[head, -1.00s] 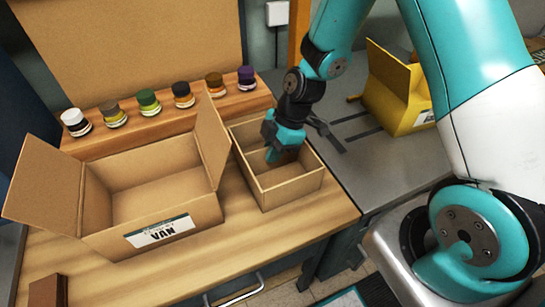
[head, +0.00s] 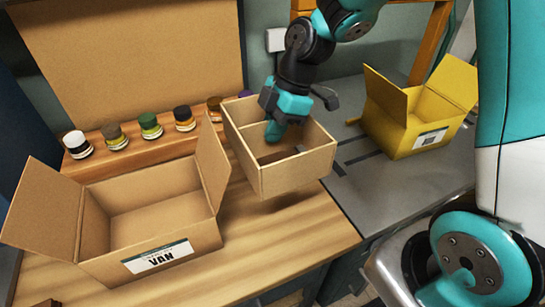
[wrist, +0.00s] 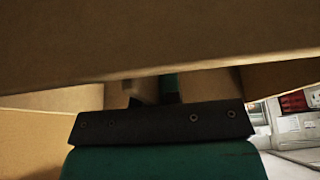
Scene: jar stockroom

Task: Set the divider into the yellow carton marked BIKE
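The divider, an open box-like tan frame (head: 297,172), hangs clear of the wooden table, with its shadow below it. My gripper (head: 273,132) reaches down inside the frame and is shut on it. The exact grip is partly hidden by the walls. In the wrist view, tan board (wrist: 140,40) fills the top, close to my gripper (wrist: 165,90). The yellow carton (head: 393,138) stands on the grey counter at the right, with its flaps open. Its white label is too small to read. The divider is left of this carton and apart from it.
A brown carton (head: 100,268) labelled VAN stands open on the table (head: 290,235) at the left. Several jars, such as a green-lidded one (head: 150,125), line a raised shelf behind. Bare grey counter (head: 400,185) lies in front of the yellow carton.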

